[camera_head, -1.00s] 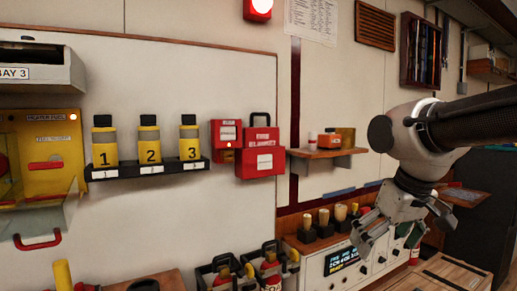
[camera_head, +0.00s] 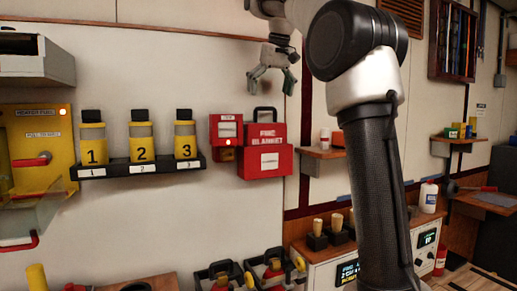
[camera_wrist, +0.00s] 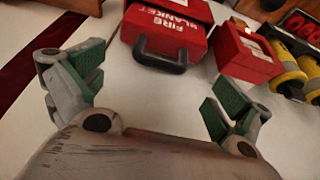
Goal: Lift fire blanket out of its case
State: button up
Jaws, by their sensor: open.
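The fire blanket case (camera_head: 264,163) is a red wall box with white lettering, right of centre on the white panel in the head view. A red part lettered "FIRE BLANKET" with a black handle (camera_head: 265,113) stands in its top. In the wrist view the lettered blanket part (camera_wrist: 165,35) and its black handle (camera_wrist: 160,62) show at upper middle, ahead of my fingers. My gripper (camera_head: 272,84) is open and empty, above the handle in the head view and apart from it. Its green-padded fingers (camera_wrist: 152,100) are spread wide in the wrist view.
A smaller red box (camera_head: 226,130) hangs directly left of the case. Three yellow numbered bottles (camera_head: 140,143) stand on a black rack further left. A small shelf (camera_head: 320,152) with items is to the right.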

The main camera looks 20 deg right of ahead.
aim_at(266, 110)
jog(key=x, duration=0.6)
jog(key=shift+w+a+f, duration=0.1)
jog(key=shift+w+f, duration=0.15)
jog(key=shift+w, duration=0.05)
jog(key=shift+c, duration=0.4)
jog(key=c, duration=1.9)
jog(key=shift+r, duration=0.1)
